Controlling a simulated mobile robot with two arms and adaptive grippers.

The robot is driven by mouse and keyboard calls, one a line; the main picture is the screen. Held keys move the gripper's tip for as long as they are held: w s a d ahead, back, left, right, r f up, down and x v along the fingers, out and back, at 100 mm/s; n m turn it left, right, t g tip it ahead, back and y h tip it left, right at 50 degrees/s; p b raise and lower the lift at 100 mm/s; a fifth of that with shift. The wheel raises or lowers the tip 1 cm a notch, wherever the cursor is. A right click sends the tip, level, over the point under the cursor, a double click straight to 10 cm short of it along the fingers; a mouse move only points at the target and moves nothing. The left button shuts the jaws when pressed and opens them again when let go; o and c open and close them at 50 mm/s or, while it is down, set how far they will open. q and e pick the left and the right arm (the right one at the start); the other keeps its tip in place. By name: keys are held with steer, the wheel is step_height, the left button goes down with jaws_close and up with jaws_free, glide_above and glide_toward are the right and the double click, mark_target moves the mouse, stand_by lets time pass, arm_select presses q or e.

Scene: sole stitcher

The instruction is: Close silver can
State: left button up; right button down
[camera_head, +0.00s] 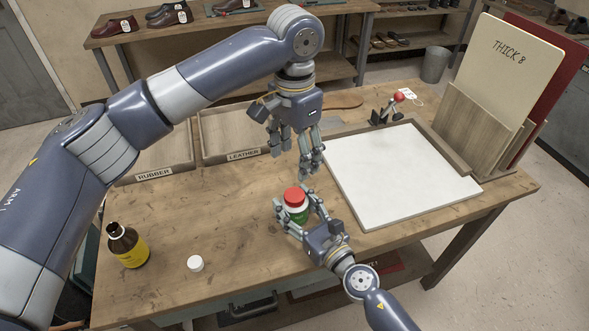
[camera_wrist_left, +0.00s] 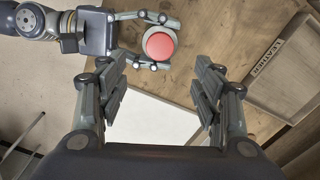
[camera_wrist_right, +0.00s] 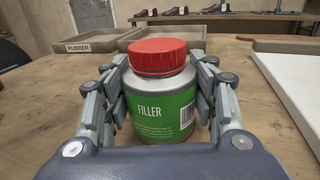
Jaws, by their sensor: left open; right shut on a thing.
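The silver can (camera_wrist_right: 162,108) has a green label reading FILLER and stands upright on the table. A red lid (camera_wrist_right: 158,55) sits on its top; whether it is tight I cannot tell. In the head view the can (camera_head: 299,212) is at mid table, its red lid (camera_head: 294,195) uppermost. My right gripper (camera_head: 304,213) is shut around the can's body from the front; its fingers also show in the right wrist view (camera_wrist_right: 160,110). My left gripper (camera_head: 297,162) is open and empty above and behind the can, pointing down. In the left wrist view the lid (camera_wrist_left: 159,45) lies beyond its fingers.
A brown bottle (camera_head: 127,246) with a yellow label and a small white cap (camera_head: 195,263) stand at front left. The RUBBER tray (camera_head: 155,176) and LEATHER tray (camera_head: 243,157) are behind. A white board (camera_head: 400,172) lies at right, beside a panel holder (camera_head: 470,130).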

stand_by(0.3)
steer(key=c, duration=0.6)
jaws_free()
steer(key=shift+o, duration=0.2)
steer(key=shift+s, duration=0.1)
steer(key=v, duration=1.2)
